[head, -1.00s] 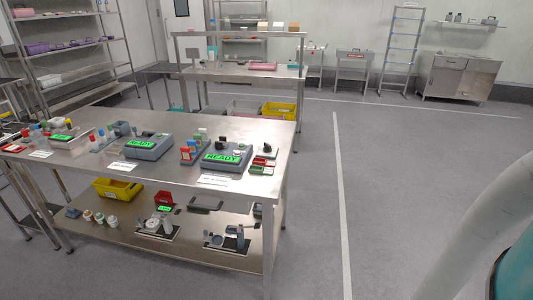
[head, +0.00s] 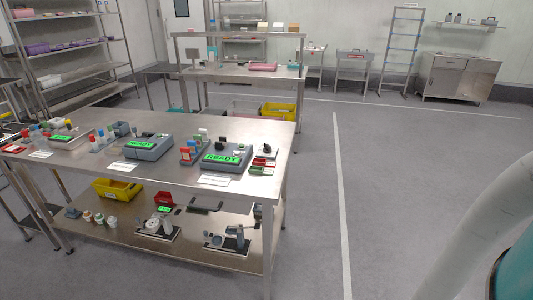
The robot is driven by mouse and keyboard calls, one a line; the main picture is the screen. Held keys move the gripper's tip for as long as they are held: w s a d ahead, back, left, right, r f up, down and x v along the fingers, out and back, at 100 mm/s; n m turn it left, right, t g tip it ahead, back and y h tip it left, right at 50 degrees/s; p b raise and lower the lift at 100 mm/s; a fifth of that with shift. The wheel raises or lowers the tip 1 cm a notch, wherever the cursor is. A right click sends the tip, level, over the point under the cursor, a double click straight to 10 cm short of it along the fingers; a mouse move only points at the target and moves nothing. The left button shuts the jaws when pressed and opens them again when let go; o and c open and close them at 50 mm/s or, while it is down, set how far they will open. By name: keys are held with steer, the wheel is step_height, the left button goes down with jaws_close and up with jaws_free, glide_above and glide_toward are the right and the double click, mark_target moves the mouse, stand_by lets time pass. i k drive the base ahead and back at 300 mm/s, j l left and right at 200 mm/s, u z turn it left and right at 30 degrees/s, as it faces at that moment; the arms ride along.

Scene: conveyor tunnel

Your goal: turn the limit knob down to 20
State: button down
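No knob that I can make out as the limit knob shows, and no scale or number 20 is legible. On the near steel table (head: 100,185) stand grey devices with green screens. The right device (head: 228,157) reads READY and has small dark parts on top, too small to tell apart. The middle device (head: 148,147) also has a green READY screen. A third green screen (head: 61,138) is at the left.
The lower shelf (head: 120,233) holds a yellow bin (head: 117,189), a red bin (head: 164,198), jars and small instruments. A second steel table (head: 240,72) stands behind, with a yellow crate (head: 278,110) below. Grey floor with a white line (head: 342,200) is clear to the right.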

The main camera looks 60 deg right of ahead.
mark_target(268, 149)
steer(key=k+l+z, duration=0.1)
steer(key=z, duration=0.25)
steer(key=l+z, duration=0.2)
steer(key=z, duration=0.15)
steer(key=k+l+z, duration=0.1)
steer(key=z, duration=0.25)
